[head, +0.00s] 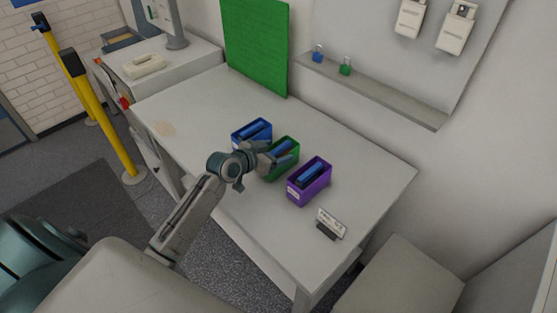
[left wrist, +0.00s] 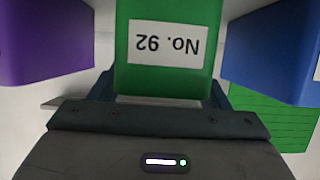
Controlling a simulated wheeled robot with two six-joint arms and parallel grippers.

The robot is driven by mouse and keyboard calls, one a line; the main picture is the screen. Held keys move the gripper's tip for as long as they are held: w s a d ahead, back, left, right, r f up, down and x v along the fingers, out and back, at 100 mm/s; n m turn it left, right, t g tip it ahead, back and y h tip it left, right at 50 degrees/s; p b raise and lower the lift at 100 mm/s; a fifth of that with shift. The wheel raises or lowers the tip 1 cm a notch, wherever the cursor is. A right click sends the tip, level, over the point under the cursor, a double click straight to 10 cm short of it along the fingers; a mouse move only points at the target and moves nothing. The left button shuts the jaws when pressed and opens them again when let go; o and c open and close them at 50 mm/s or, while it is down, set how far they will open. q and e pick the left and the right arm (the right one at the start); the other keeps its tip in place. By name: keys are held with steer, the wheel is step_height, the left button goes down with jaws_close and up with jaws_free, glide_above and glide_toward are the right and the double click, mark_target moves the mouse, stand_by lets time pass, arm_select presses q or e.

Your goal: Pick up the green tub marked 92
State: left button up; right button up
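The green tub (head: 293,164) stands on the table between two other tubs, with dark blue cells in it. In the left wrist view, the green tub (left wrist: 165,75) fills the middle, and its white label reads "No. 92" upside down. My left gripper (head: 276,157) is at this tub, with one finger showing over it in the head view. In the left wrist view its fingers run along either side of the tub, and their tips are hidden. I cannot tell whether they touch it. My right gripper is not in view.
A blue tub (head: 239,137) and a purple tub (head: 313,190) stand close on either side. A small sign (head: 331,223) stands near the table's right front. The left of the table (head: 190,105) is clear.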

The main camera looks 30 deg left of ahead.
arm_select(q)
steer(key=shift+w+r, duration=0.1)
steer(key=c, duration=1.3)
